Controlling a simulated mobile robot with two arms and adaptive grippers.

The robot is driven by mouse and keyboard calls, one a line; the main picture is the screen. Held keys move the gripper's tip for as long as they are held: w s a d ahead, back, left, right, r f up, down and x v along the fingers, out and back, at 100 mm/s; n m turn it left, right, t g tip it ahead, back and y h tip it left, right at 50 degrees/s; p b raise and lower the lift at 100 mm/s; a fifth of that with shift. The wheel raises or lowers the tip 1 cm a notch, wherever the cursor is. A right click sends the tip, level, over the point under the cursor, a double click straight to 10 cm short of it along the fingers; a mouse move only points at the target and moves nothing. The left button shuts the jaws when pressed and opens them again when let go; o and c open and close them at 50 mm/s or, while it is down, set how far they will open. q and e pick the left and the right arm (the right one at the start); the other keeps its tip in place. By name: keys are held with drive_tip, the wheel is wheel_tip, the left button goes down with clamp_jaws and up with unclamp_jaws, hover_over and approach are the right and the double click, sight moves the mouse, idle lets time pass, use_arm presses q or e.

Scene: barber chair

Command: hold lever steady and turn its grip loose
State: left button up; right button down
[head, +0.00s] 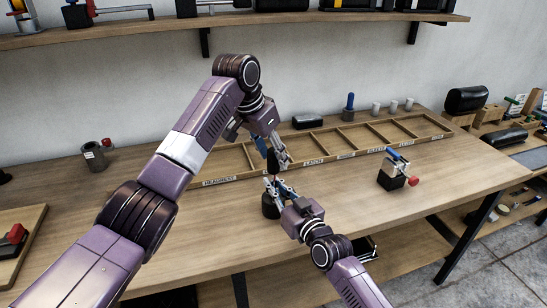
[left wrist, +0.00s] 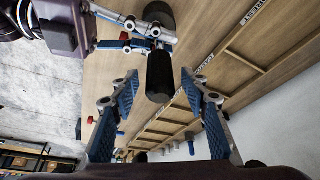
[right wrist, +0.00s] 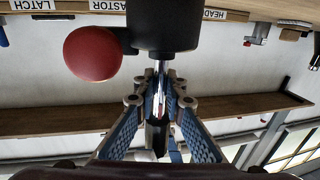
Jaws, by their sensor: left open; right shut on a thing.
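The lever stands on a black base (head: 270,206) at the table's middle, with a bright metal rod (right wrist: 161,100) and a black cylindrical grip (left wrist: 159,77). My right gripper (right wrist: 159,82) is shut on the rod, between base and grip. In the head view the right gripper (head: 275,187) partly covers the base. My left gripper (left wrist: 158,78) is open above the lever, its fingertips on either side of the grip with gaps visible. In the head view its fingers (head: 272,155) point down around the grip. A red ball (right wrist: 92,53) shows beside the base.
A labelled wooden divided tray (head: 318,163) lies behind the lever. A black block with a blue handle and red knob (head: 393,178) stands to the right. A grey cup (head: 95,156) is far left. A wall shelf (head: 300,22) runs above. The table's front right is clear.

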use_arm(q)
drive_tip(key=v, duration=1.1)
drive_tip(key=shift+f, duration=0.1)
use_arm(e)
drive_tip(key=c, duration=1.9)
unclamp_jaws()
drive_tip(key=shift+c, duration=0.2)
